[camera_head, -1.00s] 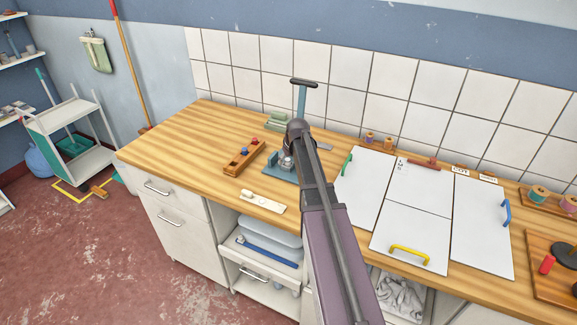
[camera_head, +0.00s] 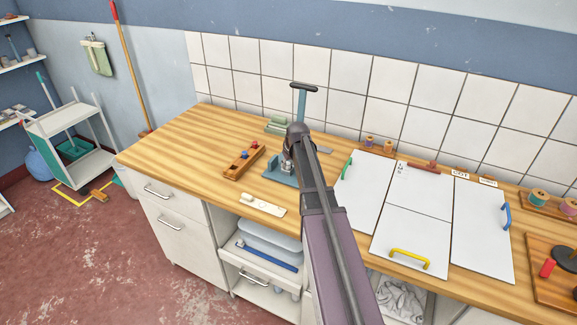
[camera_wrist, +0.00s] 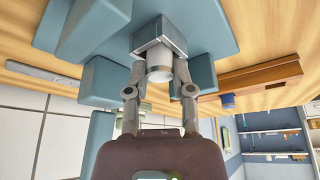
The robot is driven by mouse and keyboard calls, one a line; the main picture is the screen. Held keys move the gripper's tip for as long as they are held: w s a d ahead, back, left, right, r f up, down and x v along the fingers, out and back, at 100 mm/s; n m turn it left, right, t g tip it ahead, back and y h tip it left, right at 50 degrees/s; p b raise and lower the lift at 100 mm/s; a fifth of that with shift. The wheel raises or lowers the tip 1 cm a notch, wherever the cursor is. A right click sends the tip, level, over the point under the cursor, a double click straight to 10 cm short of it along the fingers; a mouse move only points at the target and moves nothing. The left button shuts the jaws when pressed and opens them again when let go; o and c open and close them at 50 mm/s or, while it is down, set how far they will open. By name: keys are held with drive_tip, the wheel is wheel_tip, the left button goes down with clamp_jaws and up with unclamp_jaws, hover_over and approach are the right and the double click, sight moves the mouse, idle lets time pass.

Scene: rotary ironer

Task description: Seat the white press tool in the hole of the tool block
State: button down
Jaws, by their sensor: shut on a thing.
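The white press tool (camera_wrist: 160,72) is a short white cylinder in the wrist view, right below a grey metal block (camera_wrist: 160,38) of the blue press. My gripper (camera_wrist: 159,78) is shut on it, one finger on each side. Whether the tool still touches the grey block, I cannot tell. In the head view my gripper (camera_head: 288,165) is at the blue press (camera_head: 277,176), partly hidden by my arm. The wooden tool block (camera_head: 238,168) stands left of the press with a blue and a red-orange knob on it. It also shows in the wrist view (camera_wrist: 265,76), with the blue knob.
The press lever with a black grip (camera_head: 304,86) rises behind my arm. A pale strip (camera_head: 263,204) lies near the counter's front edge. White boards with coloured handles (camera_head: 410,238) cover the right side. The left of the wooden counter (camera_head: 178,142) is clear.

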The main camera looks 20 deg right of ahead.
sight(288, 163)
drive_tip(key=shift+r, duration=0.15)
wheel_tip(288, 163, up, 3)
drive_tip(key=p, duration=0.3)
drive_tip(key=shift+r+p, duration=0.2)
drive_tip(key=shift+p, duration=0.15)
drive_tip(key=s+a+r+p, duration=0.1)
drive_tip(key=s+a, duration=0.2)
drive_tip(key=s, duration=1.2)
drive_tip(key=shift+s+r, duration=0.15)
drive_tip(key=shift+s, duration=0.2)
drive_tip(key=shift+d, duration=0.2)
